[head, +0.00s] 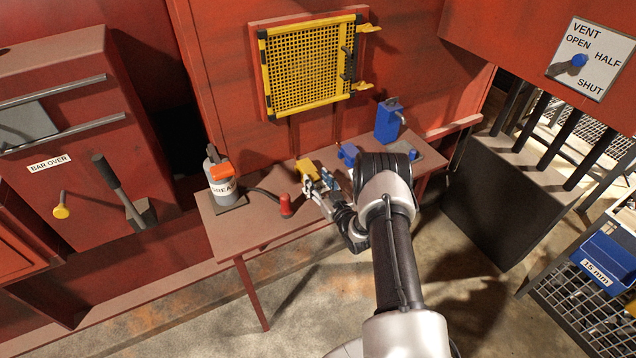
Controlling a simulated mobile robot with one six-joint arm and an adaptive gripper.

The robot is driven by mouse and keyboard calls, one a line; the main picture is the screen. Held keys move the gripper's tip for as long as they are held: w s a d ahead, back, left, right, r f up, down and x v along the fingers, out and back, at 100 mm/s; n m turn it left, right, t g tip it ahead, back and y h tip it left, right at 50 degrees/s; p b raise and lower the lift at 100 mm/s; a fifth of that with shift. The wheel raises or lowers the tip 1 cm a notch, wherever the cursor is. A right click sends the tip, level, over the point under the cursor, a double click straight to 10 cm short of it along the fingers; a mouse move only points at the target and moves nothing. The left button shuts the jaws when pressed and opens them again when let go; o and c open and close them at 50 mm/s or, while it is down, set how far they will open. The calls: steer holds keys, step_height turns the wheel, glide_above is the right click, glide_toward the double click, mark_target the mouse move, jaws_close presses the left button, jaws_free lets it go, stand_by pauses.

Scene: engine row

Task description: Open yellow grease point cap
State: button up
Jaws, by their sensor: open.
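A small yellow piece, which looks like the yellow grease point cap (306,168), is on the red bench (240,236), near its middle. My gripper (314,186) is just in front of it, low over the bench. The jaws are open. The fingertips overlap the near side of the yellow piece in this view, so I cannot tell whether they touch it. My gripper hides its lower part.
A grease canister (222,184) with an orange top stands at the bench's left, its hose running to a red nozzle (286,205). A small blue piece (347,154) and a taller blue unit (387,121) are to the right. A yellow mesh guard (308,66) hangs behind.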

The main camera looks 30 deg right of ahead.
steer(key=shift+c, duration=0.4)
jaws_close()
stand_by(0.4)
